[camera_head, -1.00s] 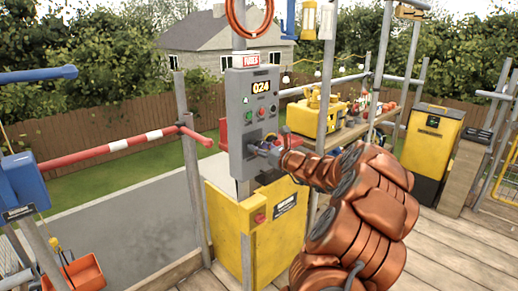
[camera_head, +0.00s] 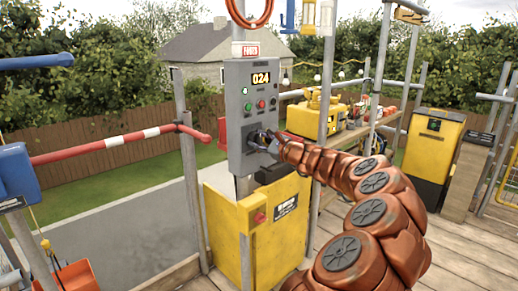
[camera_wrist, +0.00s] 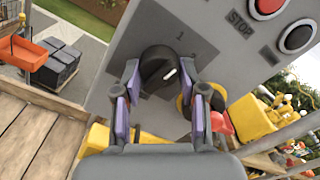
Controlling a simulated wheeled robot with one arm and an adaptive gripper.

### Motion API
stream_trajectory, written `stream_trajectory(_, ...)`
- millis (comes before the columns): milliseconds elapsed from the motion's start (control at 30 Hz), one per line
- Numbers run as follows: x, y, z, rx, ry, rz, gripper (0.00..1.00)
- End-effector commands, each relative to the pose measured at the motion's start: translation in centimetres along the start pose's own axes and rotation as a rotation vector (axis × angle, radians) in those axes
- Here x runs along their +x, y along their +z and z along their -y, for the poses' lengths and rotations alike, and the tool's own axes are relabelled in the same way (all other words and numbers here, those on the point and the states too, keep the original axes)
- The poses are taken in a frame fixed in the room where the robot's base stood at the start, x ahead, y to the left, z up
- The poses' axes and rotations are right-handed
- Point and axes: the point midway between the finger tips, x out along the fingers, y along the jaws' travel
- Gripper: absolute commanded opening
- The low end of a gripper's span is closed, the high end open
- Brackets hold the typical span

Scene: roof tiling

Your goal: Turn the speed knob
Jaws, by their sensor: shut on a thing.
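The grey control box (camera_head: 238,115) stands on a post above a yellow panel.
The yellow panel (camera_head: 228,230) stands below the box. A bench with a yellow machine (camera_head: 314,112) is behind, and a red-and-white rail (camera_head: 110,143) is at left.

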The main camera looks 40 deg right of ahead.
Motion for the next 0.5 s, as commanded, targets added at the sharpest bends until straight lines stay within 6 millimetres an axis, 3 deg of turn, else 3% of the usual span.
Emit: stream_trajectory(500, -0.01, 0.00, 0.04, -0.162, 0.000, 0.000, 0.07)
